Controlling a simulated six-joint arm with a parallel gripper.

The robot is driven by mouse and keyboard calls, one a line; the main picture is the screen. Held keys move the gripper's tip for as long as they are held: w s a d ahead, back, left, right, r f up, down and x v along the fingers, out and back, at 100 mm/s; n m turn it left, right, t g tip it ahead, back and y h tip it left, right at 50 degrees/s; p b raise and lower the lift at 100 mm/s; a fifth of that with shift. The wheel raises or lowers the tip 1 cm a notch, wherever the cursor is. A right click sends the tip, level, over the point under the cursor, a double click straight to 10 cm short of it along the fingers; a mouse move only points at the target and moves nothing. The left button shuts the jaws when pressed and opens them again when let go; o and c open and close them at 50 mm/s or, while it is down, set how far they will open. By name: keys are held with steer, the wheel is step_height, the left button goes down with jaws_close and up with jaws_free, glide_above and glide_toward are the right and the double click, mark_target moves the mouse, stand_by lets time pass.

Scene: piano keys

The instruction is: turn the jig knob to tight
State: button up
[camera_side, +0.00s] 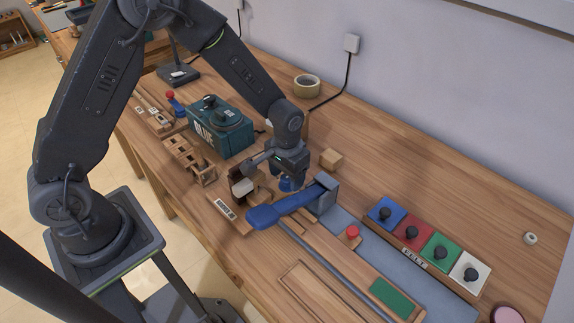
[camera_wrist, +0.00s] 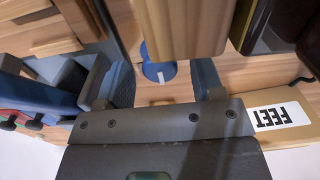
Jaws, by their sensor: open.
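A blue knob (camera_side: 290,184) stands low on the bench just under my gripper (camera_side: 286,172) in the side view. In the wrist view the blue knob (camera_wrist: 158,71) carries a white mark and appears between the two open fingers of my gripper (camera_wrist: 164,82), with a gap to each. The gripper holds nothing. A wooden piece covers part of the knob's far side in the wrist view. The mark's setting cannot be read, and the side view does not show whether the fingers touch the knob.
A blue lever (camera_side: 278,209) with a grey post lies close to the gripper. A teal glue pot (camera_side: 221,134) stands behind left, and a wooden block (camera_side: 331,159) to the right. A FEET label (camera_wrist: 278,115) shows in the wrist view.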

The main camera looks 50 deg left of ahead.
mark_target(287, 177)
step_height(287, 177, up, 14)
steer(key=shift+f, duration=0.15)
stand_by(0.4)
steer(key=s+a+r+t, duration=0.2)
steer(key=s+r, duration=0.4)
steer(key=s, duration=0.4)
steer(key=s+a+r+t, duration=0.3)
steer(key=s+r, duration=0.3)
steer(key=s, duration=0.4)
steer(key=shift+r+t, duration=0.3)
steer(key=shift+r, duration=0.05)
